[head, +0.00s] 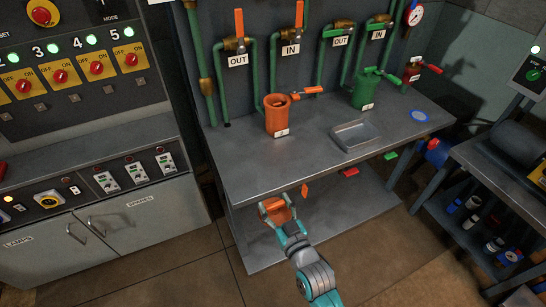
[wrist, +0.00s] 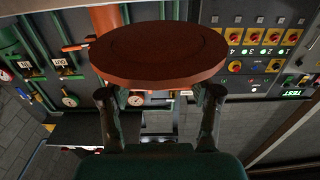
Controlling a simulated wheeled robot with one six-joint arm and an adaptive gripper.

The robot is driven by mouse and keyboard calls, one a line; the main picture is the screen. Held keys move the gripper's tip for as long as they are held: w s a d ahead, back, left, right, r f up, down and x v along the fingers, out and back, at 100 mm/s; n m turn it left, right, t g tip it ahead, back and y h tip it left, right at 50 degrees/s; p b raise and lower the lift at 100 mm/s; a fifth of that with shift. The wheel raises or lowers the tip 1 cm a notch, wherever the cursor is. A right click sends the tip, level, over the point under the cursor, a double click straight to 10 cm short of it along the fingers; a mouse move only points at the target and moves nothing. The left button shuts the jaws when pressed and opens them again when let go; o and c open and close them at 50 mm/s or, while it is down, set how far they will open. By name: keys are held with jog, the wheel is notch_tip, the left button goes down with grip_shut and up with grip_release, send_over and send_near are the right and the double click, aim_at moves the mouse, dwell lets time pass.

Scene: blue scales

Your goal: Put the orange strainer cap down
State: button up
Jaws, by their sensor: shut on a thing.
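The orange strainer cap (head: 277,211) is in my gripper (head: 284,219), in front of the workbench's front edge. In the wrist view the cap (wrist: 158,52) is a wide, thick reddish-orange disc, and the fingers (wrist: 160,100) are shut on it from both sides. It hides much of what lies behind it. The orange strainer body (head: 281,118) stands upright on the bench, beyond the gripper and apart from it. The grey workbench (head: 245,165) has a bare stretch of top between the strainer and its front edge.
A shallow grey tray (head: 356,135) sits on the bench right of the orange strainer. A green strainer (head: 366,92) stands behind it, and a blue ring (head: 419,115) lies farther right. Orange, red and green tags stick out along the bench front. A control cabinet (head: 120,215) stands left.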

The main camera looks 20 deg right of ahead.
jog(key=w, duration=1.7)
jog(key=shift+w+r, duration=0.1)
jog(key=shift+w, duration=0.1)
jog(key=shift+f, duration=0.3)
jog(key=shift+f, duration=0.1)
jog(key=o, duration=1.6)
jog(key=shift+f, duration=0.1)
jog(key=shift+c, duration=0.2)
jog(key=shift+s, duration=0.1)
jog(key=s, duration=1.2)
